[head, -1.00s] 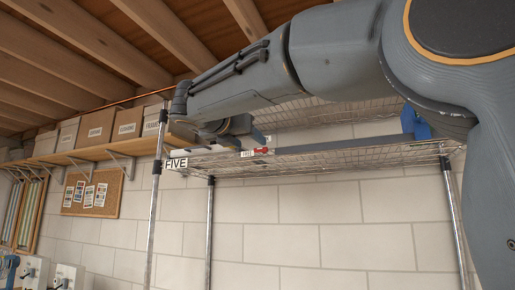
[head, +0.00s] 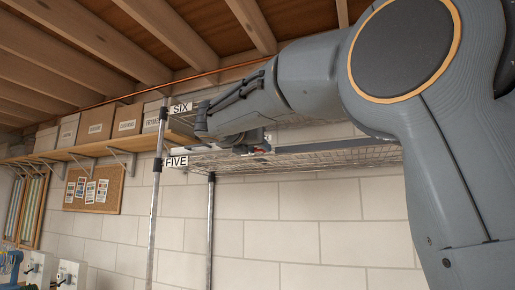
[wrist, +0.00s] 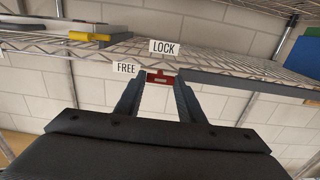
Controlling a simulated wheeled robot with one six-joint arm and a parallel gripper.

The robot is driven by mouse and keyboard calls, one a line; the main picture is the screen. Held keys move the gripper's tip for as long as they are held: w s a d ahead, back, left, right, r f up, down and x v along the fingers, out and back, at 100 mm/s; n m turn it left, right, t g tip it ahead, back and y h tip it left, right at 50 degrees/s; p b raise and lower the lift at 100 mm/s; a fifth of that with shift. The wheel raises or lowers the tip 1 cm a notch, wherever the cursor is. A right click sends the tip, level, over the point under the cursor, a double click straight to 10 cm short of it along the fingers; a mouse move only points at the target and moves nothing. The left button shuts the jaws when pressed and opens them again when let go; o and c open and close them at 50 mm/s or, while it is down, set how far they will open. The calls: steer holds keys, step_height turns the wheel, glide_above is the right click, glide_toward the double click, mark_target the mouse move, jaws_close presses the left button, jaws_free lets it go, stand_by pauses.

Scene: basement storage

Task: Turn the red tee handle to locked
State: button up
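The red tee handle (wrist: 160,77) sits at the front edge of a wire shelf, in the middle of the wrist view. Its bar lies roughly crosswise in that view. A FREE label (wrist: 125,68) is at its left and a LOCK label (wrist: 164,47) is just above it. My gripper (wrist: 161,84) is open, with one finger on each side of the handle; whether they touch it is hard to tell. In the head view my gripper (head: 238,143) is up at the shelf edge and mostly hides the handle.
A yellow-cornered flat item (wrist: 90,37) and a blue item (wrist: 303,55) lie on the shelf. Boxes (head: 94,122) stand on a wooden shelf at left.

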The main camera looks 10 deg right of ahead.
steer(key=c, duration=0.5)
steer(key=m+b, duration=0.3)
steer(key=m, duration=0.1)
steer(key=shift+f+m+b, duration=0.15)
steer(key=shift+m+b, duration=0.15)
steer(key=shift+b, duration=0.05)
steer(key=m+b, duration=0.2)
steer(key=m, duration=0.1)
steer(key=shift+m+b, duration=0.3)
steer(key=shift+b, duration=0.05)
steer(key=m+b, duration=0.3)
steer(key=m, duration=0.1)
steer(key=m+b, duration=0.3)
steer(key=m, duration=0.2)
steer(key=shift+m, duration=0.3)
